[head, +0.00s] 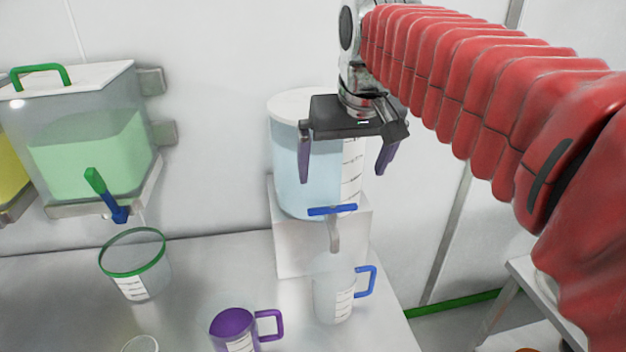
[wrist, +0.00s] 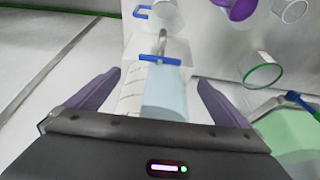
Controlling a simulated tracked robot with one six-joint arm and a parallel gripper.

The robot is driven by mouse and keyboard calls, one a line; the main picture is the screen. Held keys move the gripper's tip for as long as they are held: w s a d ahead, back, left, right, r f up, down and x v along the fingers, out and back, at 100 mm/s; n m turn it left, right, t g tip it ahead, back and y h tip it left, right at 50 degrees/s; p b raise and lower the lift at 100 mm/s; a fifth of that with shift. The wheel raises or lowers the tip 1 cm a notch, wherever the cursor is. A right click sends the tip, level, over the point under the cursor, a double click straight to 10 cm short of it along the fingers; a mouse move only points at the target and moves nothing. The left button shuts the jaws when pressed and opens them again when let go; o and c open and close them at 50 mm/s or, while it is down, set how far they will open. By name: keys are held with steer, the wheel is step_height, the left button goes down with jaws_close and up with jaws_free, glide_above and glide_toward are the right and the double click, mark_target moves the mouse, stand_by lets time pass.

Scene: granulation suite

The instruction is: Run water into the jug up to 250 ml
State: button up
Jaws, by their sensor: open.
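The clear jug (head: 332,298) with a blue handle stands upright on the bench under the water tank's spout (head: 335,236). I cannot make out any water level in it. The water tank (head: 288,165) is a clear cylinder with pale blue water. Its blue tap handle (head: 332,210) lies crosswise above the spout. My gripper (head: 342,177) is open and empty, in front of the tank and above the tap handle. In the wrist view the tap handle (wrist: 160,59) shows just beyond and between the open fingers (wrist: 159,78), apart from them. The jug (wrist: 167,14) is farther off at the top.
The tank stands on a white block (head: 292,250). A purple jug (head: 234,328) and a green-rimmed vessel (head: 134,264) stand to the left. A wall tank of green liquid (head: 90,160) has a green and blue tap (head: 106,194). The bench's right edge is close to the blue-handled jug.

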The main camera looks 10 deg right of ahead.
mark_target(333, 208)
steer(key=x, duration=1.4)
steer(key=shift+r, duration=0.1)
steer(key=shift+c, duration=0.4)
steer(key=c, duration=0.7)
steer(key=shift+d, duration=0.2)
steer(key=shift+c, duration=0.8)
steer(key=shift+a, duration=0.1)
